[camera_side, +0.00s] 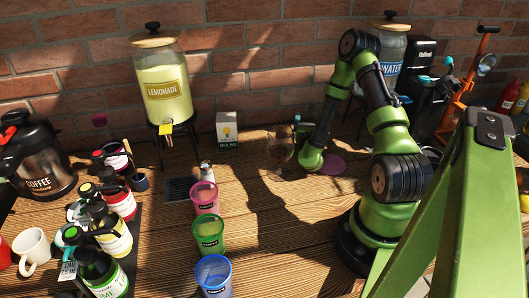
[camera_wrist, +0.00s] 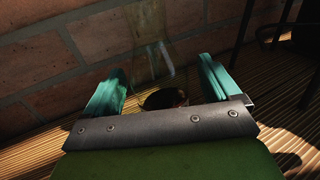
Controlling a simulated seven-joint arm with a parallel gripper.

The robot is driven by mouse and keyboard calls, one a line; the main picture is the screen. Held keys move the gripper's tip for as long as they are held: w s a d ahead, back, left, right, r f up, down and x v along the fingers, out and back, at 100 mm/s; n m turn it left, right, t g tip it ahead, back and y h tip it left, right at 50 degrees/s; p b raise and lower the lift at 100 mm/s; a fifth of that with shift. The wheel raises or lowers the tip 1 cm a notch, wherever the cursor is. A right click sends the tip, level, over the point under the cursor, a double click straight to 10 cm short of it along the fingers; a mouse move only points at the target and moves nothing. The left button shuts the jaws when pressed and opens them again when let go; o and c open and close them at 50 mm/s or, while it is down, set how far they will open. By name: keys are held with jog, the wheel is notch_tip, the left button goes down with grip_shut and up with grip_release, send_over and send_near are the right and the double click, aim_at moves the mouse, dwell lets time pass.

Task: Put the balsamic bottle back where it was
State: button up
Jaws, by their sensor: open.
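My gripper (camera_wrist: 162,84) is open in the wrist view, with its two teal fingers apart. A clear glass vessel with a dark bottom (camera_wrist: 166,98) shows between and beyond the fingers, with no visible grip on it. In the side view a see-through brownish glass vessel (camera_side: 280,151) stands on the table near the wall, and my gripper (camera_side: 298,122) is right beside it, partly hidden by my arm. No balsamic label can be read, so I cannot tell whether this vessel is the balsamic bottle. Several dark-capped bottles, one a yellow-labelled bottle (camera_side: 113,238), stand at the left.
A pink cup (camera_side: 205,197), green cup (camera_side: 208,234) and blue cup (camera_side: 213,275) stand in a row. Behind are a lemonade dispenser (camera_side: 163,85), a small boxed card (camera_side: 227,127) and the brick wall. A purple coaster (camera_side: 331,165) lies beside my arm. The middle-front table is clear.

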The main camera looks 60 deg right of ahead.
jog(key=v, duration=0.7)
jog(key=shift+s+a+r, duration=0.1)
jog(key=shift+a+r, duration=0.05)
jog(key=shift+a, duration=0.1)
